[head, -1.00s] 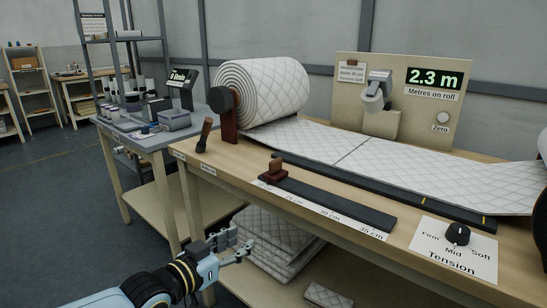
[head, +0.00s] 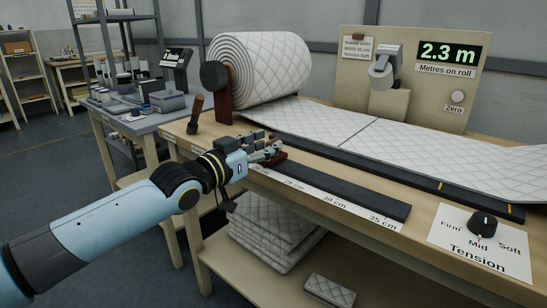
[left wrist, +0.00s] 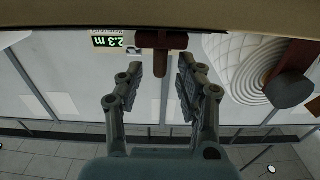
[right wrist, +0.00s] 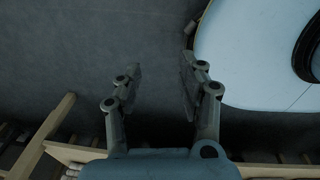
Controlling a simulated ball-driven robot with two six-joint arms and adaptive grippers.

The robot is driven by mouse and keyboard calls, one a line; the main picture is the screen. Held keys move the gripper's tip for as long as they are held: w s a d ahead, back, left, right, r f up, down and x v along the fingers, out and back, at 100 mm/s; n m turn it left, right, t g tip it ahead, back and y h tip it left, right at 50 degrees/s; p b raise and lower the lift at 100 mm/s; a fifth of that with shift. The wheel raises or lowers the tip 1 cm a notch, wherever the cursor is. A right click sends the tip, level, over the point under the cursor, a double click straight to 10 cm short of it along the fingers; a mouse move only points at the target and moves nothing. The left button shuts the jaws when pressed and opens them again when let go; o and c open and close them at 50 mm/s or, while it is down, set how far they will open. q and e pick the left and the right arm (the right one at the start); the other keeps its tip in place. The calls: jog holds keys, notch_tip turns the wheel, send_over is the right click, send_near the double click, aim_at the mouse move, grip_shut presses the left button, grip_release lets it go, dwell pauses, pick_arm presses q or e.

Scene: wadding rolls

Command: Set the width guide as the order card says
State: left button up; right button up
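The width guide's brown handle (head: 280,157) stands at the left end of a dark rail (head: 345,193), near the 25 cm end of the white scale (head: 330,203). My left gripper (head: 264,148) is right beside it and partly hides it. In the left wrist view the T-shaped handle (left wrist: 162,42) is ahead of the spread, empty fingers (left wrist: 160,75), in line with the gap between them. The order card (head: 356,48) hangs on the back board, its print too small to read surely. My right gripper (right wrist: 160,78) is open and empty.
A quilted wadding roll (head: 258,75) stands behind the guide, its sheet (head: 400,150) running right. A tension dial (head: 483,224) is at the front right. A dark-handled tool (head: 195,115) stands left of the roll. Folded wadding (head: 275,235) lies on the shelf below.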

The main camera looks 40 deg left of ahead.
aim_at(267, 144)
pick_arm(q)
jog(key=shift+w+f+b, duration=0.2)
jog(key=shift+w+b, duration=0.5)
jog(key=shift+w, duration=0.35)
jog(key=shift+w+d+r+b, duration=0.1)
jog(key=shift+w+r+b, duration=0.15)
jog(key=shift+w, duration=0.2)
pick_arm(e)
jog(key=f, duration=0.1)
jog(key=s+a+f, duration=0.1)
jog(key=f, duration=0.1)
jog(key=shift+s, duration=0.2)
pick_arm(q)
jog(key=shift+c, duration=0.6)
grip_shut()
pick_arm(e)
jog(key=shift+d, duration=0.4)
